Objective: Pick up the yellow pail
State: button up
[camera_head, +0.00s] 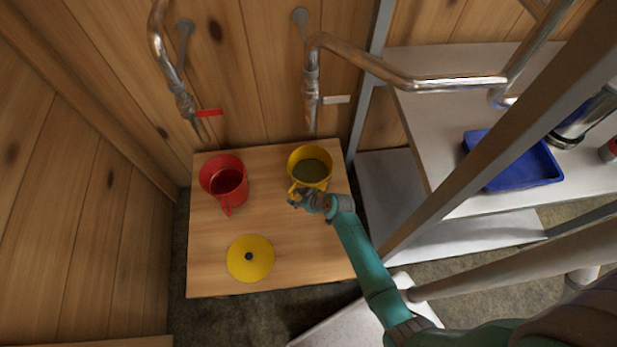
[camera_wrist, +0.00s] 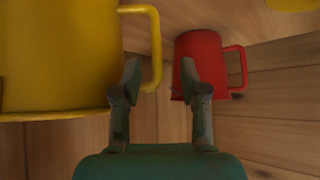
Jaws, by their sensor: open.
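The yellow pail (camera_head: 308,153) stands upright on the wooden table, with dark greenish contents inside. In the wrist view the yellow pail (camera_wrist: 60,60) fills the left side, and its handle (camera_wrist: 156,45) points right. My gripper (camera_head: 297,199) is at the near side of the pail, by the handle. In the wrist view my gripper (camera_wrist: 160,72) is open and empty. The handle appears between the two fingertips there; I cannot tell whether they touch it.
A red pail (camera_head: 211,165) stands to the left, and a round yellow lid (camera_head: 250,268) lies in front on the table (camera_head: 208,262). A metal frame post (camera_head: 480,135) and a blue tray (camera_head: 515,172) are right.

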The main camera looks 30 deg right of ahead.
aim_at(291, 195)
jog(key=shift+d+x, duration=0.1)
jog(key=shift+x, duration=1.3)
jog(key=shift+d+x, duration=0.15)
jog(key=shift+x, duration=1.25)
jog(key=shift+s+f, duration=0.1)
jog(key=shift+f, duration=0.1)
grip_shut()
jog(key=shift+r, duration=0.1)
